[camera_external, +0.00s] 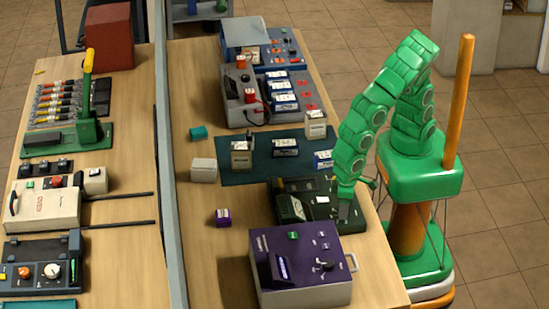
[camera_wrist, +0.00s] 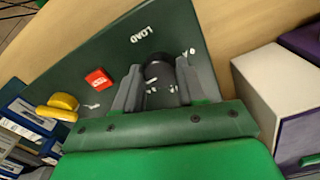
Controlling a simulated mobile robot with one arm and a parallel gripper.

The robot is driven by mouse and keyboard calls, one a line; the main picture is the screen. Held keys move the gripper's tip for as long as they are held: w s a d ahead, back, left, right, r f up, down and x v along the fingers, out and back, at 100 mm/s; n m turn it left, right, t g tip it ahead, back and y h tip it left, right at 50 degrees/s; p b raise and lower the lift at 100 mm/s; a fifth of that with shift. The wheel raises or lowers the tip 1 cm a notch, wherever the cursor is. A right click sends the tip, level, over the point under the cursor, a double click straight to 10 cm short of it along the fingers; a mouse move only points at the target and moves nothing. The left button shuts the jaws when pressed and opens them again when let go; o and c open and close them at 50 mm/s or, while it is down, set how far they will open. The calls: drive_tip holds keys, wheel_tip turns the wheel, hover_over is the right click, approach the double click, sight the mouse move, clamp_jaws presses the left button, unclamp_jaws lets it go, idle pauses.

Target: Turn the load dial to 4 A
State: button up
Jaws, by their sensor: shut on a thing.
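The load tester is a dark green box; in the external view (camera_external: 292,207) it sits near the right edge of the table. Its panel fills the middle of the wrist view (camera_wrist: 115,50) and carries the word LOAD. The load dial (camera_wrist: 158,72) is a round black knob below that word. My gripper (camera_wrist: 157,88) has one finger on each side of the dial and is shut on it. In the external view my gripper (camera_external: 345,210) reaches down onto the tester's right end. White marks show around the dial, but its setting cannot be read; the fingers hide part of the scale.
A red button (camera_wrist: 98,79) and a yellow knob (camera_wrist: 62,104) stand on the same panel. A purple device (camera_external: 300,265) stands close in front of the tester.

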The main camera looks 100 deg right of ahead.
drive_tip(key=shift+m, duration=0.5)
drive_tip(key=o, duration=1.1)
drive_tip(key=shift+c, duration=0.2)
drive_tip(key=shift+r, duration=0.15)
drive_tip(key=shift+r, duration=3.75)
